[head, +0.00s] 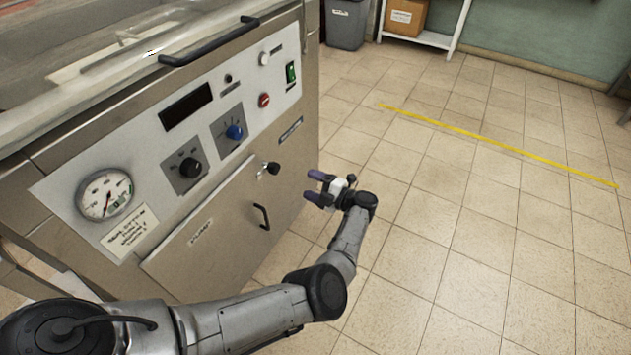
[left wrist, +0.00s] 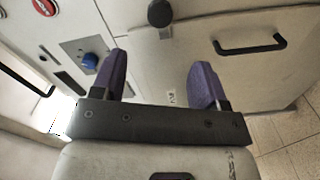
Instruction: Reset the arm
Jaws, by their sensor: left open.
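My left arm reaches in from the lower left in the head view. Its gripper (head: 311,187) is open, with two purple fingers pointing at the machine's front. It is empty and stands just right of the machine's front panel, apart from it. In the left wrist view the same gripper (left wrist: 166,85) shows its purple fingers spread, with nothing between them. Beyond them are a black round knob (left wrist: 160,13) and a black door handle (left wrist: 250,45). My right gripper is not in view.
The steel machine (head: 300,125) fills the left side, with a gauge (head: 105,195), a blue knob (head: 235,132) and a lower door handle (head: 262,216). Tiled floor with a yellow line (head: 500,146) lies open at right. A grey bin (head: 347,25) and white shelf (head: 425,38) stand behind.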

